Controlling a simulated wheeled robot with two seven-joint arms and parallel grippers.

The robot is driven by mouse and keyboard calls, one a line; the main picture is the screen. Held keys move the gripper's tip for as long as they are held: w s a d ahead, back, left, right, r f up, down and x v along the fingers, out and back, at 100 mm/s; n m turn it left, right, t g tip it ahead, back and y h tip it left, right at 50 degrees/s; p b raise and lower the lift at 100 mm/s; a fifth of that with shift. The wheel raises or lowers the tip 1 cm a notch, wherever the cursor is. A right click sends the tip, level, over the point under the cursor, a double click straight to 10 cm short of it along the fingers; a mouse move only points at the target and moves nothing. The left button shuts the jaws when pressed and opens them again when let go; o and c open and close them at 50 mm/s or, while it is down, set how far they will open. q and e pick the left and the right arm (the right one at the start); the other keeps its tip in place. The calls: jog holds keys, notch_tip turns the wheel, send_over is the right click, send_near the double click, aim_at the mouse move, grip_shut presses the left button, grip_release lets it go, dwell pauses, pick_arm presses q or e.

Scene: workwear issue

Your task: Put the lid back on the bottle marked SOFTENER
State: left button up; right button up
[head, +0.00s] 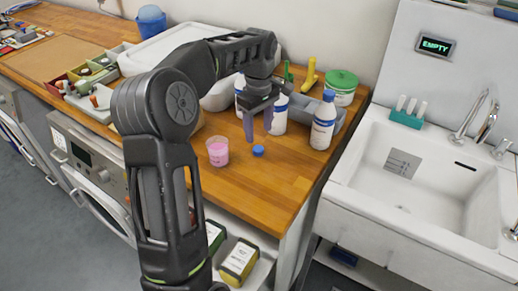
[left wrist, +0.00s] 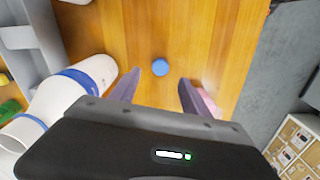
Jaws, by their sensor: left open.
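A small blue lid (head: 258,151) lies on the wooden counter. In the left wrist view the lid (left wrist: 160,67) shows in the gap between my fingertips. My left gripper (head: 258,132) is open and empty above the lid, fingers pointing down. A white bottle with a blue cap (head: 322,124) stands upright to the right. Another white bottle (head: 279,118) stands just behind my gripper, its top partly hidden, and a third (head: 240,88) is mostly hidden behind my arm. The labels are too small to read, so I cannot tell which says SOFTENER. My right gripper is out of view.
A cup of pink liquid (head: 217,152) stands left of the lid, close to my gripper. A grey tray (head: 343,122), a green-lidded tub (head: 341,88) and a yellow spray trigger (head: 310,76) are behind. The sink (head: 440,165) is at right. The counter in front is clear.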

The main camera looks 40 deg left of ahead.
aim_at(258, 149)
pick_arm(q)
jog(key=shift+f, duration=0.75)
jog(key=shift+f+p, duration=0.75)
jog(key=shift+f, duration=1.85)
jog(key=shift+c, duration=0.3)
grip_shut()
